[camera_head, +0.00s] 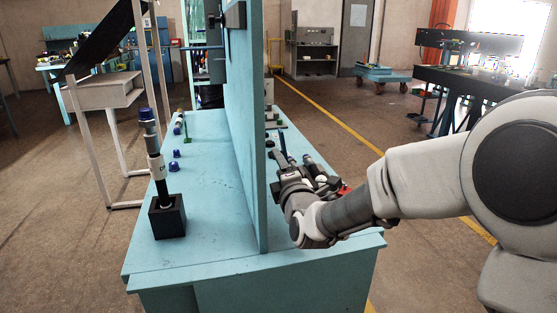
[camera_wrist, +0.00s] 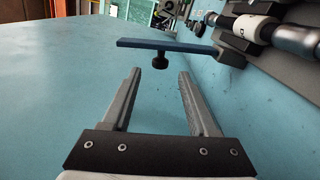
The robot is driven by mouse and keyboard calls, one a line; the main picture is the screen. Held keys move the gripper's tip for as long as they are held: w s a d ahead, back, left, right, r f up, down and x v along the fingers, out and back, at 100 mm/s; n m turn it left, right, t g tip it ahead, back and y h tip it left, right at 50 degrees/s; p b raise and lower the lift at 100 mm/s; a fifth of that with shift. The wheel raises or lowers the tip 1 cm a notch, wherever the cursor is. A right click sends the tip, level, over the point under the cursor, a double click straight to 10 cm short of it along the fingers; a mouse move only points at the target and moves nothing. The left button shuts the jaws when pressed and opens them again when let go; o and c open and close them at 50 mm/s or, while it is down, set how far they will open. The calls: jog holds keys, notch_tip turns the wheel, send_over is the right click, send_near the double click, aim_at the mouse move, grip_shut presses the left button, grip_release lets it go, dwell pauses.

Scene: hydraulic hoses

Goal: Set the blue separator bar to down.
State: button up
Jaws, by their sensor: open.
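The blue separator bar (camera_wrist: 175,46) is a flat, narrow bar lying roughly crosswise ahead of my gripper in the wrist view. A black round knob (camera_wrist: 160,61) shows just below its middle. My gripper (camera_wrist: 160,75) is open and empty, its two fingers pointing toward the bar, with the knob between their line of reach. The fingertips look apart from the bar; the exact gap is hard to judge. In the head view my gripper (camera_head: 287,166) is on the right side of the upright blue panel, and a small blue piece (camera_head: 283,143), likely the bar, shows just beyond it.
The blue panel (camera_head: 246,120) divides the blue bench (camera_head: 205,215). A hose fitting (camera_wrist: 250,27) in dark mounts is at the upper right in the wrist view. Left of the panel stand a black block (camera_head: 167,217) with an upright hose and several blue caps (camera_head: 174,166).

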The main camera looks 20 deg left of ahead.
jog(key=shift+x, duration=2.5)
grip_shut()
